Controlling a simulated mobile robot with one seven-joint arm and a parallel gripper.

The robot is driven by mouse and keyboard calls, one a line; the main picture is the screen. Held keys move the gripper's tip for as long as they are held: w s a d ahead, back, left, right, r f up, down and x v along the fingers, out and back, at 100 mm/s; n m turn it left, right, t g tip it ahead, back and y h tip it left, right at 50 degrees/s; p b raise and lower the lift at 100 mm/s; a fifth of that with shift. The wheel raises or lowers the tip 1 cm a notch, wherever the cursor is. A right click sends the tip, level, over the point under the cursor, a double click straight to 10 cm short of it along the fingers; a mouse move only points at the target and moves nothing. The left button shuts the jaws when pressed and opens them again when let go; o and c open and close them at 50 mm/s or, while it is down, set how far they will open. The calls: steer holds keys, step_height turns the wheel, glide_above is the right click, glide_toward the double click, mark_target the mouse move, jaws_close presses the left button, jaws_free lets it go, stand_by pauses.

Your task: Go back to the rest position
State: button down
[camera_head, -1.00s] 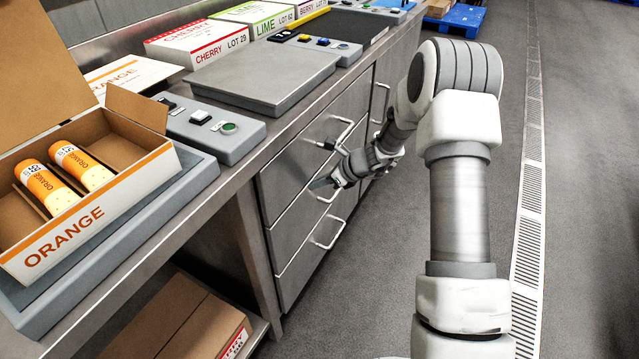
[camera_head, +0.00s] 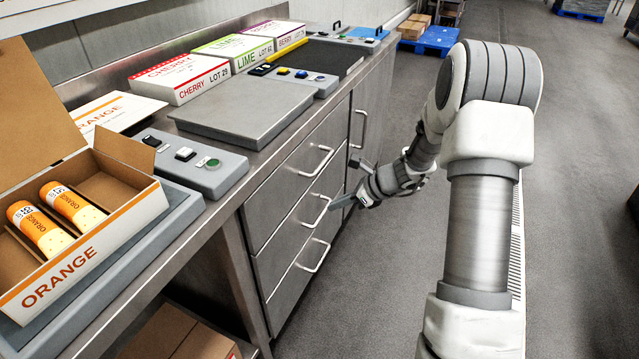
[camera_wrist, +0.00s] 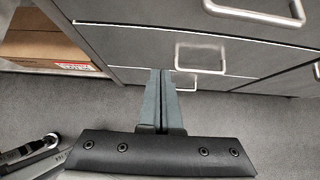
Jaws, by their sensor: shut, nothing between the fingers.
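My gripper (camera_head: 342,202) hangs at the end of my arm, in front of the steel drawers (camera_head: 300,213) and below the counter top. In the wrist view my gripper (camera_wrist: 161,72) has its two fingers together and nothing between them. The fingertips appear in front of a drawer handle (camera_wrist: 200,57) there; I cannot tell whether they touch anything.
An open orange box (camera_head: 110,235) with two orange tubes stands on the counter's near end. Cherry (camera_head: 180,78), lime and berry boxes stand farther back. A cardboard box (camera_wrist: 45,38) lies on the low shelf. Grey floor to the right is open. A blue pallet (camera_head: 430,42) stands far off.

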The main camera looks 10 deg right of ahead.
steer(key=s+a+r+n+g+h, duration=0.1)
steer(key=s+a+r+n, duration=0.2)
steer(key=s+r+n, duration=0.4)
steer(key=s+a+r+n+g+h, duration=0.1)
steer(key=s+a+r+n, duration=0.2)
steer(key=s+r+n, duration=0.5)
steer(key=s+d+r+n+t+h, duration=0.1)
steer(key=s+d+r+n+h, duration=0.15)
steer(key=s+r+n, duration=0.4)
steer(key=s+d+r+n+t+h, duration=0.1)
steer(key=s+r+n+h, duration=0.2)
steer(key=s, duration=0.7)
step_height(320, 180, up, 19)
steer(key=p, duration=1.9)
steer(key=shift+d+r+n, duration=0.15)
steer(key=shift+d+n, duration=0.05)
steer(key=shift+n, duration=0.15)
steer(key=shift+a, duration=0.15)
